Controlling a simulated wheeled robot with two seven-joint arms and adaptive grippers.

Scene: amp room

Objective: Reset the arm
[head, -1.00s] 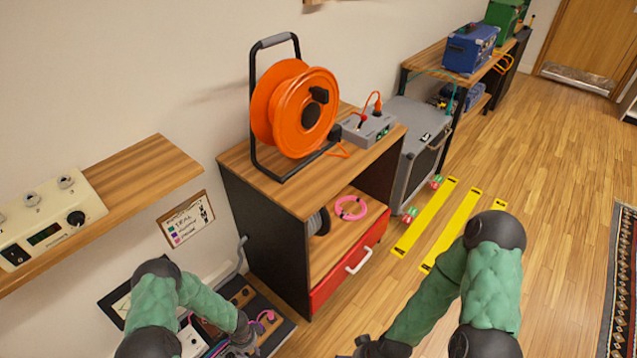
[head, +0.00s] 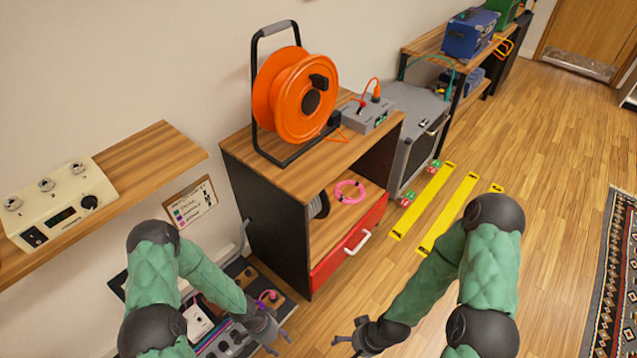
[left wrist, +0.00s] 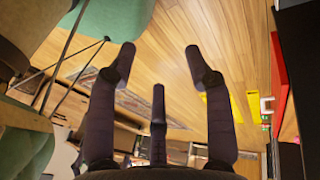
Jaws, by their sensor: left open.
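My left arm (head: 153,277) comes in at the lower left of the head view, in a green sleeve. Its gripper (head: 277,339) is low, in front of the dark floor-level board beside the cabinet. My right arm (head: 490,265) is at the lower right of the head view. The right gripper (head: 350,340) is over the wood floor in front of the cabinet, with its fingers apart and nothing seen between them.
A cabinet (head: 265,225) with a red drawer (head: 350,245) bears an orange cable reel (head: 292,95) and a grey box (head: 366,113). A wall shelf (head: 150,165) with a cream device (head: 62,208) is at left.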

